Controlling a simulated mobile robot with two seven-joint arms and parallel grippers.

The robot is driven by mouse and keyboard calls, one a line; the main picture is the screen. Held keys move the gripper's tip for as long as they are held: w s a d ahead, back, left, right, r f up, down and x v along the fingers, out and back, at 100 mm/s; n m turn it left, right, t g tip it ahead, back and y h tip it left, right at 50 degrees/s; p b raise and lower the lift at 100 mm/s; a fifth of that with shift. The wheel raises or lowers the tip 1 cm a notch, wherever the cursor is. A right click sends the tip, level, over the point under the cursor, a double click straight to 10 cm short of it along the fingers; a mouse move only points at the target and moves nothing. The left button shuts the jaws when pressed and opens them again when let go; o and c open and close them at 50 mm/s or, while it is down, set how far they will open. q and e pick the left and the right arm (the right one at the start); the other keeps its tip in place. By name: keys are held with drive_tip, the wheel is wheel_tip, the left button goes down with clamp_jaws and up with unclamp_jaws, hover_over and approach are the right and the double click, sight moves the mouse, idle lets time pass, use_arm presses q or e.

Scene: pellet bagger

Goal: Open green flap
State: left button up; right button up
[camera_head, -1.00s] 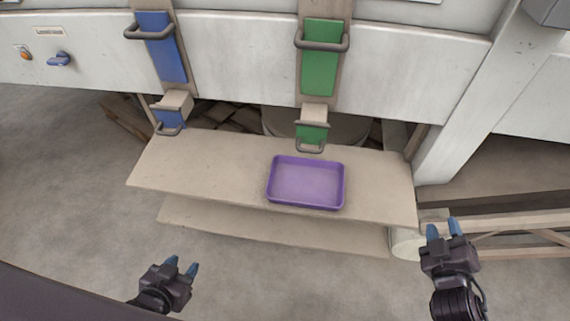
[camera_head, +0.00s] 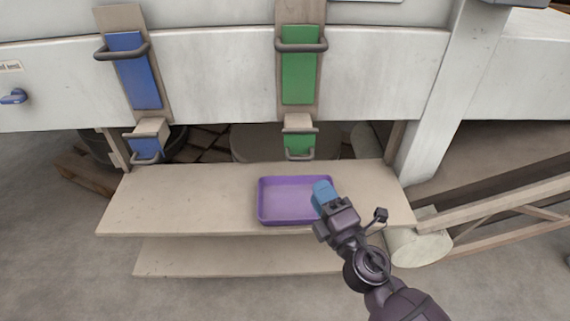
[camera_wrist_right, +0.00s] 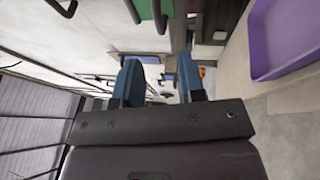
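A tall green panel (camera_head: 299,75) with a dark bar handle (camera_head: 301,46) is on the front of the white machine. Below it hangs a chute with a smaller green flap (camera_head: 298,142) and its own handle (camera_head: 300,155). My right gripper (camera_head: 323,193) is over the right side of the purple tray, below and slightly right of the green flap, apart from it. In the right wrist view my right gripper (camera_wrist_right: 160,80) has its blue fingers spread with nothing between them. My left gripper is out of view.
The purple tray (camera_head: 280,203) sits on a beige shelf (camera_head: 180,195) and shows in the right wrist view (camera_wrist_right: 285,42). A blue panel (camera_head: 136,75) and blue flap (camera_head: 146,146) are to the left. A white post (camera_head: 435,100) stands at the right. The shelf's left half is clear.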

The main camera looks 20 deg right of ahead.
sight(300, 159)
drive_tip(key=p+x, duration=0.1)
drive_tip(key=x, duration=0.9)
drive_tip(key=shift+w+d+r+p, duration=0.1)
drive_tip(key=shift+w+r+p, duration=0.1)
drive_tip(key=shift+p, duration=0.2)
clamp_jaws()
